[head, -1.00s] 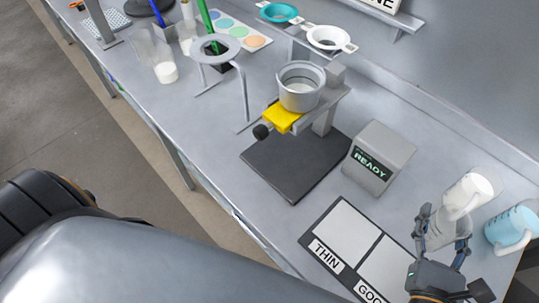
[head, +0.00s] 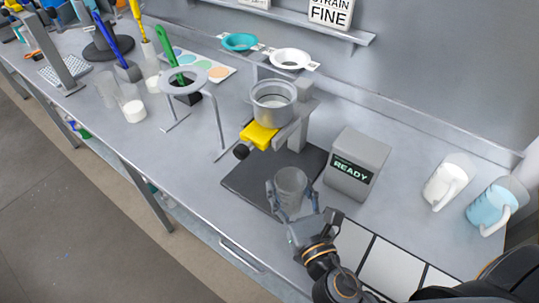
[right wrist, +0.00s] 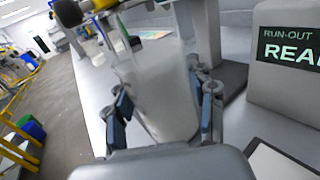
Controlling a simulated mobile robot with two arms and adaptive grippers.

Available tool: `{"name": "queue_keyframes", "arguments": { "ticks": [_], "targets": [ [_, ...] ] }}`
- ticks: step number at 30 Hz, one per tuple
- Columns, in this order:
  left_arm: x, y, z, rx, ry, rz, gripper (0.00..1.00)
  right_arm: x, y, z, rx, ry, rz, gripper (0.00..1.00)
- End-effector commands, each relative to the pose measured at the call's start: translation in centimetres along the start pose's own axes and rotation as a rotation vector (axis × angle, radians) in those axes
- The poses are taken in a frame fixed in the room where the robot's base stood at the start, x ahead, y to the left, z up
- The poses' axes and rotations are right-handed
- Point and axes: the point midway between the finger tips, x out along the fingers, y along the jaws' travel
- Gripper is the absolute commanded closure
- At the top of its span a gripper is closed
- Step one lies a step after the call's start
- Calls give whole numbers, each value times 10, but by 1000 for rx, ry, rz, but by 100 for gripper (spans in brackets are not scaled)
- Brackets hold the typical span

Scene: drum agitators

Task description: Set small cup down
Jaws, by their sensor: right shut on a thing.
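The small cup (head: 291,184) is clear and looks empty in the head view. My right gripper (head: 292,198) is shut around its sides and holds it upright over the dark base plate (head: 240,184) of the stand, below the grey metal pot (head: 273,101). In the right wrist view the cup (right wrist: 160,92) stands between the blue-padded fingers of the right gripper (right wrist: 163,112). Whether the cup's bottom touches the plate is hidden by the gripper. My left gripper is not in view.
A grey box reading READY (head: 357,163) stands just right of the cup. A yellow part (head: 259,135) juts out beneath the pot. A white-filled jug (head: 446,183) and a blue-filled jug (head: 491,205) stand at the right. A ring stand (head: 188,82) is at left.

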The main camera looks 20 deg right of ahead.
Motion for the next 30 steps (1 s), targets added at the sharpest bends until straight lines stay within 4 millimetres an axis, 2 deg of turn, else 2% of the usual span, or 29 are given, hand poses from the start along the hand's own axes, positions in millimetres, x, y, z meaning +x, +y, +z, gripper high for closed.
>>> {"name": "queue_keyframes", "arguments": {
  "ticks": [1,4,9,12,17,24,30],
  "targets": [
    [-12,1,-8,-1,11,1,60,15,0,8,-1,-5,-1,62],
    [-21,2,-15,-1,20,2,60,43,0,7,-1,-5,-3,62],
    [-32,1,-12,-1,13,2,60,86,0,4,-1,-2,-2,62],
    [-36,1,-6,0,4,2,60,104,0,2,-1,-1,-2,62],
    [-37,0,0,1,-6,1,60,116,0,-1,1,1,-1,62],
    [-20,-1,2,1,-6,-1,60,116,0,-34,1,3,-2,62],
    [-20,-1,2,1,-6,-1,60,116,0,-36,0,1,-1,62]
  ]
}}
